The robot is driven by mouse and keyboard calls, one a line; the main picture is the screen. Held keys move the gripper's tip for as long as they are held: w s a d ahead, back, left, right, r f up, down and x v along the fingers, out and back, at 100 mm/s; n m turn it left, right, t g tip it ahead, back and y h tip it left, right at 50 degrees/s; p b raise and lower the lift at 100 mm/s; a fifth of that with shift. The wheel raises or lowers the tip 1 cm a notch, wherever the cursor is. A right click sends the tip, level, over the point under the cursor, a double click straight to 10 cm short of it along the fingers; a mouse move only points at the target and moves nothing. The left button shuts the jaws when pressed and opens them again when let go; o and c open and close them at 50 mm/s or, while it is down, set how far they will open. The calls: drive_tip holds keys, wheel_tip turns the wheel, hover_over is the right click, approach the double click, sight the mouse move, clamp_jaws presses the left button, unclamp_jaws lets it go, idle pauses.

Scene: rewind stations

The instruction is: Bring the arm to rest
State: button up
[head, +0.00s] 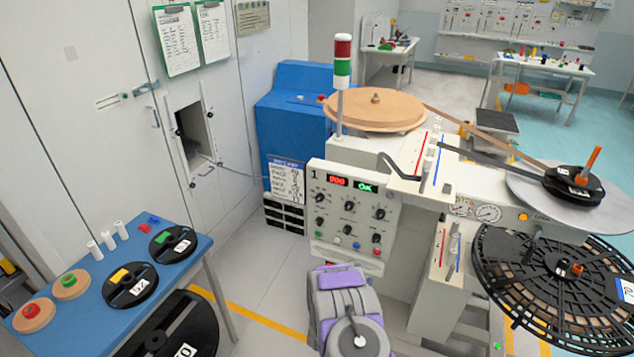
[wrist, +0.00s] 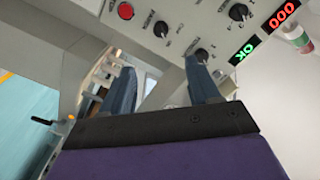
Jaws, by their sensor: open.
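My gripper shows in the wrist view (wrist: 163,85), with its two dark blue fingers apart and nothing between them. Beyond the fingers is the light panel of the rewind machine, with knobs and a red button, seen tilted. In the head view my grey and purple arm (head: 345,310) is at the bottom middle, in front of the machine's control panel (head: 352,212). The fingers cannot be made out in the head view. The panel displays read "000" in red and "OK" in green.
A blue table (head: 95,318) with several small reels stands at the left. The machine carries a tan roll (head: 376,112) on top and a large black slotted reel (head: 555,285) at the right. A wall cabinet has an open hatch (head: 192,135). Grey floor (head: 255,265) lies between table and machine.

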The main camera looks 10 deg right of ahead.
drive_tip(key=w+a+r+n+g+y, duration=0.35)
drive_tip(key=a+r+y, duration=0.25)
drive_tip(key=a+r, duration=0.25)
drive_tip(key=s+a+r+n+g+y, duration=0.3)
drive_tip(key=s+a+r+n+y, duration=0.1)
drive_tip(key=s+a+r, duration=0.5)
drive_tip(key=s+d+r+n+g, duration=0.1)
drive_tip(key=s+r+n+g, duration=0.2)
drive_tip(key=s, duration=1.1)
drive_tip(key=s+d+r+n+g, duration=0.1)
drive_tip(key=s+r+n+g, duration=0.2)
drive_tip(key=s+r, duration=0.4)
drive_tip(key=s+d+r+n+g, duration=0.2)
drive_tip(key=s+r+n+g, duration=0.1)
drive_tip(key=s, duration=1.8)
wheel_tip(320, 180, up, 2)
drive_tip(key=shift+s+r+g, duration=0.15)
drive_tip(key=shift+s+g, duration=0.2)
drive_tip(key=shift+g, duration=0.3)
